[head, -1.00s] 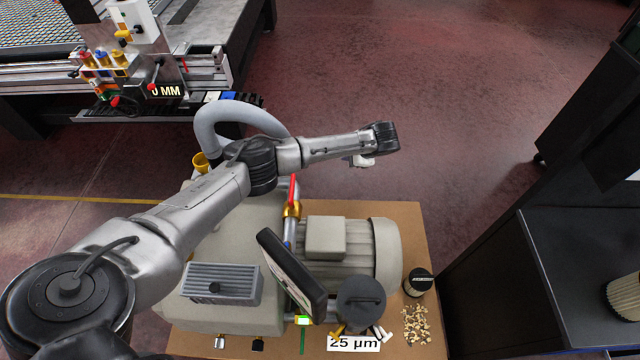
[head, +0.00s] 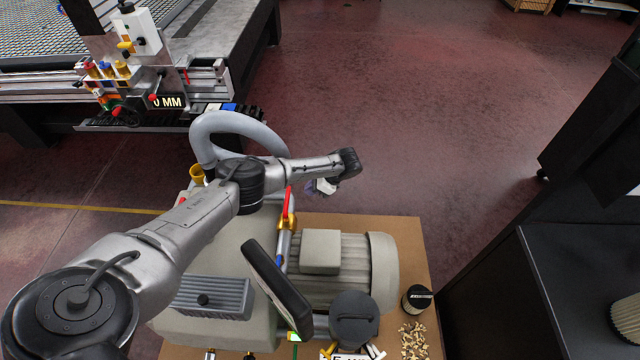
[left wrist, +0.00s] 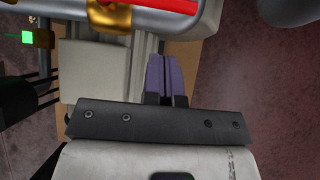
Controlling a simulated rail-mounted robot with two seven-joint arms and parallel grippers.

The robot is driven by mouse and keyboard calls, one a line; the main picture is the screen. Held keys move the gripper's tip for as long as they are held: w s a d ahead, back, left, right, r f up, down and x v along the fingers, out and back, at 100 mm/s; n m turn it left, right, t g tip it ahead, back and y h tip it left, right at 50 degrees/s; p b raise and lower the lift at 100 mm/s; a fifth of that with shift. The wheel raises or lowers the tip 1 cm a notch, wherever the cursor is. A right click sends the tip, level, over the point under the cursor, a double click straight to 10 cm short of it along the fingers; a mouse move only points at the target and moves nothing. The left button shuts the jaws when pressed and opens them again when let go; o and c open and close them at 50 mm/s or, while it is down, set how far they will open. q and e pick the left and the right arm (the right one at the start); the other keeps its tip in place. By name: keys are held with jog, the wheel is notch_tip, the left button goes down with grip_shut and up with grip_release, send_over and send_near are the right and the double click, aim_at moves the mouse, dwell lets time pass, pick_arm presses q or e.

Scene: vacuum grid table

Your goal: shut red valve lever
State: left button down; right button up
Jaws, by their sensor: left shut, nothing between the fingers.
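The red valve lever (head: 287,201) stands up from a brass valve (head: 286,224) on the pipe above the pump, left of the motor. In the left wrist view the red lever (left wrist: 165,4) runs along the top edge, with the brass fitting (left wrist: 108,16) below its left end. My left gripper (head: 312,190) is just right of the lever in the head view, apart from it. In the left wrist view its purple fingertips (left wrist: 167,76) are together, with nothing between them, below the lever and not touching it. My right gripper is not in view.
The ribbed motor (head: 342,265) is beside the valve. A grey hose (head: 235,122) arches behind my left arm. A tilted black panel (head: 275,290) stands in front of the motor. A dark cabinet (head: 590,270) is at the right. Open floor lies beyond the pump's board.

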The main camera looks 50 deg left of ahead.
aim_at(287, 201)
pick_arm(q)
jog(key=shift+s+a+f, duration=0.6)
jog(key=shift+s+a, duration=0.2)
jog(key=shift+s, duration=0.15)
jog(key=shift+s+a+f, duration=0.55)
jog(key=shift+s+a, duration=0.25)
jog(key=shift+s, duration=0.15)
jog(key=shift+a, duration=0.1)
